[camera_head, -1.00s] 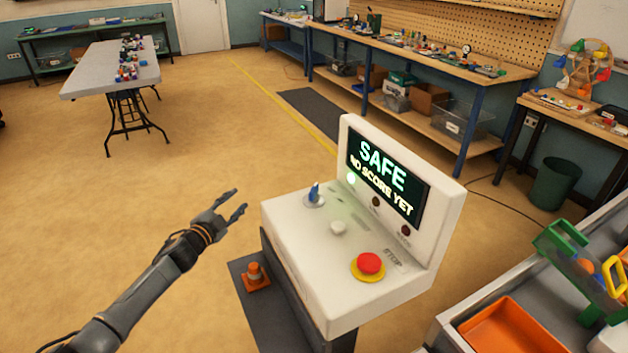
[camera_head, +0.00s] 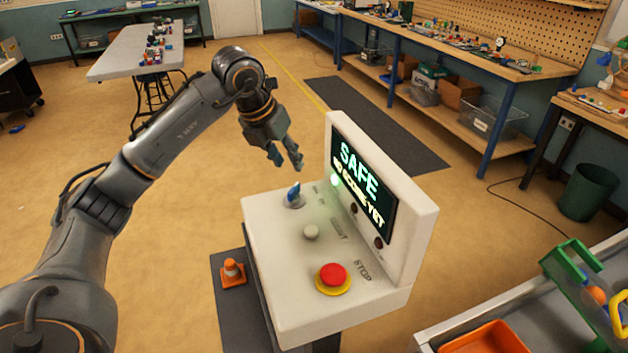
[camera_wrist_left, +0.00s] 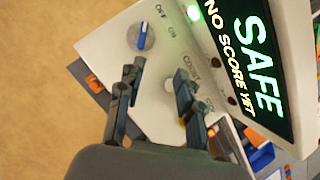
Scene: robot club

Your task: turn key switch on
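The key switch (camera_head: 293,193) has a blue key handle on a round silver plate. It sits at the far left of the white console (camera_head: 270,265). In the left wrist view the key switch (camera_wrist_left: 143,37) lies beyond the fingertips, near OFF and ON labels. My left gripper (camera_head: 285,158) is above the console's far edge, pointing down and apart from the key. In the left wrist view its fingers (camera_wrist_left: 157,82) are spread with nothing between them, so it is open. My right gripper is not in view.
The console also carries a white button (camera_head: 311,232), a red stop button (camera_head: 333,274) and an upright screen (camera_head: 362,182) reading SAFE, NO SCORE YET. A small orange cone (camera_head: 233,272) stands on the floor mat. A grey cart (camera_head: 440,338) is at the lower right.

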